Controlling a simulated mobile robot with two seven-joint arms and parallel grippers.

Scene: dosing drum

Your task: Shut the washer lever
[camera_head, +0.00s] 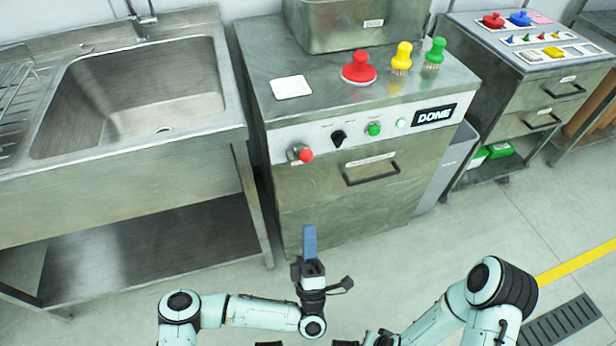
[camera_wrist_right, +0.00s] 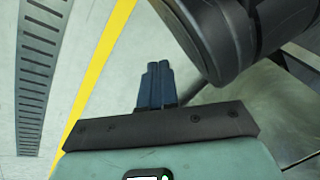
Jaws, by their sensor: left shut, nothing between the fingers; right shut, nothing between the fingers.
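The washer (camera_head: 345,200) is a steel cabinet in the middle of the head view, with a display reading DONE. My right gripper shows in the right wrist view (camera_wrist_right: 156,85), shut and empty, over the floor. Its fingers are not seen in the head view.
Red, yellow and green-topped tools stand on top. A sink (camera_head: 140,90) is at left, a trolley (camera_head: 530,70) at right. Floor in front is clear.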

